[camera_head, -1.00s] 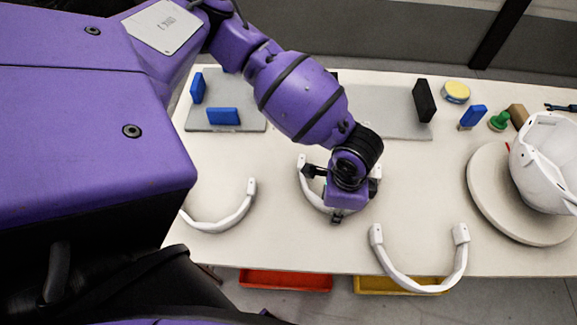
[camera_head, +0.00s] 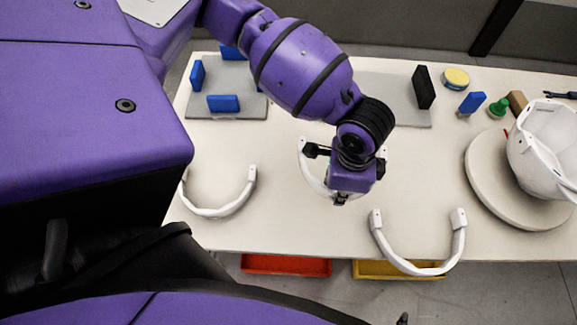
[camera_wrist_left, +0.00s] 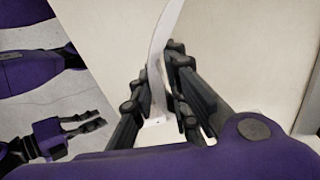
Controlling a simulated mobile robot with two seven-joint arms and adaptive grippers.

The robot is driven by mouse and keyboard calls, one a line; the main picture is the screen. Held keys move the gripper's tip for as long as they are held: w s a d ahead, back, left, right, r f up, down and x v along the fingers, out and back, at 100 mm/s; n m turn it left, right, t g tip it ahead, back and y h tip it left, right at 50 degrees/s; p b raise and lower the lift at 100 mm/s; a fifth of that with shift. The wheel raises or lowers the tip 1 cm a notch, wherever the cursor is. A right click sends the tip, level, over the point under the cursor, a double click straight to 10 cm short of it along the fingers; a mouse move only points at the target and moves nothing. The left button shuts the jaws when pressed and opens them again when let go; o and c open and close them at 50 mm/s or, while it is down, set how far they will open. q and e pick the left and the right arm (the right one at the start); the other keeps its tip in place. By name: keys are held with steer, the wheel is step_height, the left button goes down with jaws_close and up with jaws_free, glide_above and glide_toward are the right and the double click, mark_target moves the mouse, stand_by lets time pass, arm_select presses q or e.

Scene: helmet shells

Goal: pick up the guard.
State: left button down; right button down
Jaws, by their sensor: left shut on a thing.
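Several white U-shaped guards are in the head view. The middle guard (camera_head: 308,174) is partly hidden under my left wrist, with its two ends showing on either side. My left gripper (camera_head: 341,197) is over it and shut on it. In the left wrist view the white strip of this guard (camera_wrist_left: 158,58) runs between the dark fingers of my left gripper (camera_wrist_left: 157,80). Whether it is clear of the table I cannot tell for sure. My right gripper (camera_wrist_left: 88,124) shows in the left wrist view, empty, with its fingers apart.
Another guard (camera_head: 218,212) lies at the left and one (camera_head: 420,268) at the front right edge of the table (camera_head: 280,225). A white helmet shell (camera_head: 545,150) stands on a round disc (camera_head: 490,195). Red (camera_head: 285,265) and yellow (camera_head: 395,271) bins are below the front edge.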

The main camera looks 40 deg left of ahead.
arm_select(q)
steer(key=s+d+r+p, duration=0.1)
steer(key=s+d+r, duration=0.5)
steer(key=s, duration=0.4)
steer(key=shift+s+r, duration=0.35)
steer(key=shift+r, duration=0.45)
steer(key=shift+w, duration=0.1)
